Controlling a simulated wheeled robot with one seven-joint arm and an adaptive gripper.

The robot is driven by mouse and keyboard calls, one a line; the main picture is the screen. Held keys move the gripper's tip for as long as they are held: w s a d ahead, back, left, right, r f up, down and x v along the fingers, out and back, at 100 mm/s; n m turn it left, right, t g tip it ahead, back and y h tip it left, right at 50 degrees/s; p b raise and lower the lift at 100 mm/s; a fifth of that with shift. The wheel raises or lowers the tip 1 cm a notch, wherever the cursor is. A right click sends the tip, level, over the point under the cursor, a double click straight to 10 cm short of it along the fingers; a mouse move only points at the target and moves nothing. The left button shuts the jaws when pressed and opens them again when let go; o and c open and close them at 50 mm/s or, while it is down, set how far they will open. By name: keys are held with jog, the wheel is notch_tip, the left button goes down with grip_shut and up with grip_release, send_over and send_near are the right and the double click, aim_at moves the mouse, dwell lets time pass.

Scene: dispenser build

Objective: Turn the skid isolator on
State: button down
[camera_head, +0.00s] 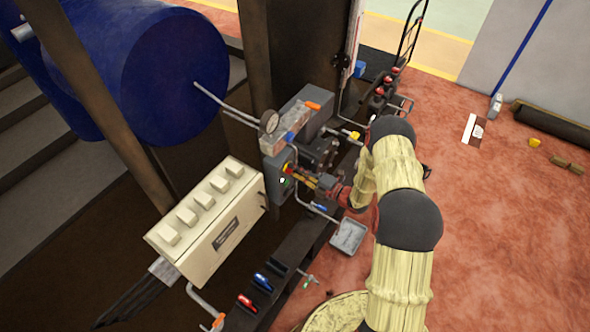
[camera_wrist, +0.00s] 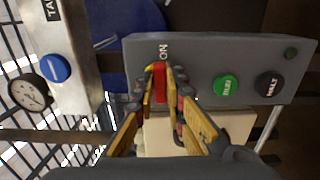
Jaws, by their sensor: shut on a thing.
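The skid isolator is a red handle (camera_wrist: 161,84) with a bit of yellow behind it, on the face of a grey control box (camera_wrist: 206,62). The word ON stands just above it in the wrist view, and the handle's visible part runs up toward that word. The fingers hide its sides and lower part. My gripper (camera_wrist: 166,90) is shut on the handle, with a yellow-orange finger on either side. In the head view my gripper (camera_head: 304,179) reaches from the right to the grey box (camera_head: 277,180).
A green RUN button (camera_wrist: 226,86) and a black HALT button (camera_wrist: 269,84) sit right of the handle. A cream box (camera_head: 208,222), a pressure gauge (camera_head: 269,122) and pipes crowd the left. A grey tray (camera_head: 349,236) lies below. Red floor at right is mostly open.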

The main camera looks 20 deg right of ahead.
dwell(0.5)
jog(key=c, duration=1.8)
grip_release()
jog(key=shift+c, duration=0.2)
jog(key=v, duration=1.2)
